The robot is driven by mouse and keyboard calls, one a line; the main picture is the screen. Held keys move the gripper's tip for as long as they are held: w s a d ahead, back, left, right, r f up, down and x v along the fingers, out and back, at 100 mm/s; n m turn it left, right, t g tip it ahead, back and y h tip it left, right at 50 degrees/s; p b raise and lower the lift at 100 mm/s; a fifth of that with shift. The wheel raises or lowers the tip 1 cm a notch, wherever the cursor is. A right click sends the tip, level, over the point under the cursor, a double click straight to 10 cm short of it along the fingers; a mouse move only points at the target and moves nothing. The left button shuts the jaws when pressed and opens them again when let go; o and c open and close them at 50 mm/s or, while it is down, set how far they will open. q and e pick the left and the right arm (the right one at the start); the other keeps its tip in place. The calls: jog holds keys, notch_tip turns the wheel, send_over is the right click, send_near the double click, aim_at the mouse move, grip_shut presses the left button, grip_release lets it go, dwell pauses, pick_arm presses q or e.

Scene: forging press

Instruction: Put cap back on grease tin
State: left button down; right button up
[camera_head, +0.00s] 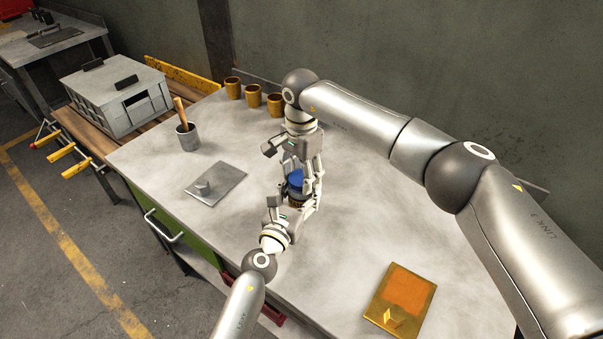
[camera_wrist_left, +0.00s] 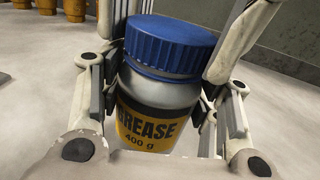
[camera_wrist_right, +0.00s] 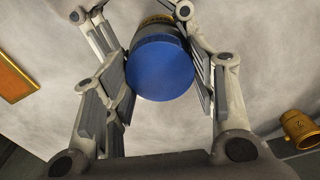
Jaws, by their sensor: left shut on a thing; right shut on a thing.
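The grease tin (camera_wrist_left: 150,122) is a silver tin with a yellow and black label, upright in the left wrist view. Its blue cap (camera_wrist_left: 170,45) sits on its top, roughly level; I cannot tell whether it is fully tight. My left gripper (camera_head: 292,203) is shut around the tin's body, with a finger on each side. My right gripper (camera_head: 296,172) comes from the far side and is shut on the blue cap, which faces its camera in the right wrist view (camera_wrist_right: 160,72). In the head view the fingers hide most of the tin.
Three brass-coloured cups (camera_head: 253,96) stand along the table's back edge. A grey cup (camera_head: 188,138) with a wooden-handled tool and a metal plate (camera_head: 225,180) with a knob are left. An orange pad (camera_head: 408,290) lies front right. The tabletop between is clear.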

jog(key=m, duration=1.1)
jog(key=shift+m, duration=0.4)
jog(key=m, duration=0.4)
jog(key=shift+m, duration=0.3)
jog(key=m, duration=1.1)
jog(key=shift+m, duration=0.4)
jog(key=m, duration=0.3)
jog(key=o, duration=1.2)
